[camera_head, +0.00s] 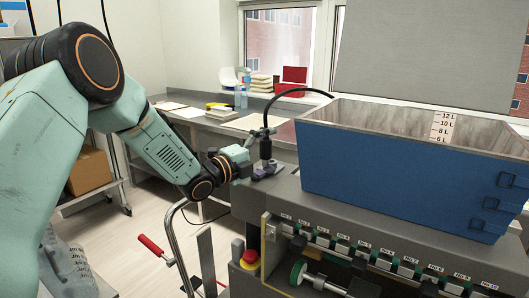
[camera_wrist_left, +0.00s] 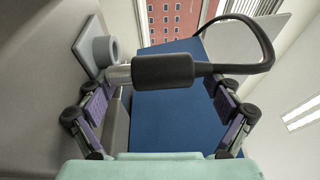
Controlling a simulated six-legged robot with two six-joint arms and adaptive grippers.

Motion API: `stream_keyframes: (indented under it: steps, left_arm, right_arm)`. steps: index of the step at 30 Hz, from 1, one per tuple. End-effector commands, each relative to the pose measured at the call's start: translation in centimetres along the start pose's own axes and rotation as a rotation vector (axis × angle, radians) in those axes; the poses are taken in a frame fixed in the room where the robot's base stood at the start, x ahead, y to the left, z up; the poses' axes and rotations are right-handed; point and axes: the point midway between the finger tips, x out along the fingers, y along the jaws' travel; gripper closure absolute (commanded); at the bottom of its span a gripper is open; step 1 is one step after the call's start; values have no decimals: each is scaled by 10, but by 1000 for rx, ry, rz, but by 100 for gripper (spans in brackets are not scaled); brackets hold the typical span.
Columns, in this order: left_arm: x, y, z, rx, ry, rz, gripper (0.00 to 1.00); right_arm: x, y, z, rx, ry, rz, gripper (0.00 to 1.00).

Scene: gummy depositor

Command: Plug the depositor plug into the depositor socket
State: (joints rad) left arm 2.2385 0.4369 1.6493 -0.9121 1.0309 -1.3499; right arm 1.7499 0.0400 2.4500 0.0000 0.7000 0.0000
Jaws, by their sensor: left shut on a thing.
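The depositor plug (camera_head: 265,148) is a black cylinder with a silver tip, upright at the left of the blue hopper, with a black cable curving from its top. In the left wrist view the plug (camera_wrist_left: 163,70) lies across the picture, silver tip at left. The depositor socket (camera_wrist_left: 101,51), a grey ring on a square plate, is right by the tip; whether the tip is inside it I cannot tell. My left gripper (camera_head: 261,152) is shut on the plug; its purple-padded fingers show at both sides in the left wrist view (camera_wrist_left: 160,90). My right gripper is not seen.
The blue hopper (camera_head: 393,172) stands close on the right of the plug. Below it are a row of numbered valves (camera_head: 345,246) and a red emergency button (camera_head: 250,257).

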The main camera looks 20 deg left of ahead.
Motion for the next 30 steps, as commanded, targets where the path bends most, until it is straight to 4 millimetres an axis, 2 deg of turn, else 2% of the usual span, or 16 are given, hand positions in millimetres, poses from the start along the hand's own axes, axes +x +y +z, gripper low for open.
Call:
stream_keyframes:
  steps: [1, 8, 18, 19, 26, 30]
  left_arm:
    - [6, -4, 4, 16, -9, -16, 70]
    - [10, -5, 5, 21, -16, -28, 68]
    - [11, -6, 6, 24, -19, -32, 60]
    - [11, -6, 6, 24, -19, -32, 0]
    - [10, -5, 6, 23, -19, -29, 0]
    - [1, -5, 6, 21, -22, -29, 0]
  right_arm:
    - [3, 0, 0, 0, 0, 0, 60]
    - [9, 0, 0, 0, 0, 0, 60]
    - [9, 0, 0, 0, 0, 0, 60]
    - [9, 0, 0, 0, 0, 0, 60]
    - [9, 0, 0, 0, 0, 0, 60]
    - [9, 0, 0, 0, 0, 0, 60]
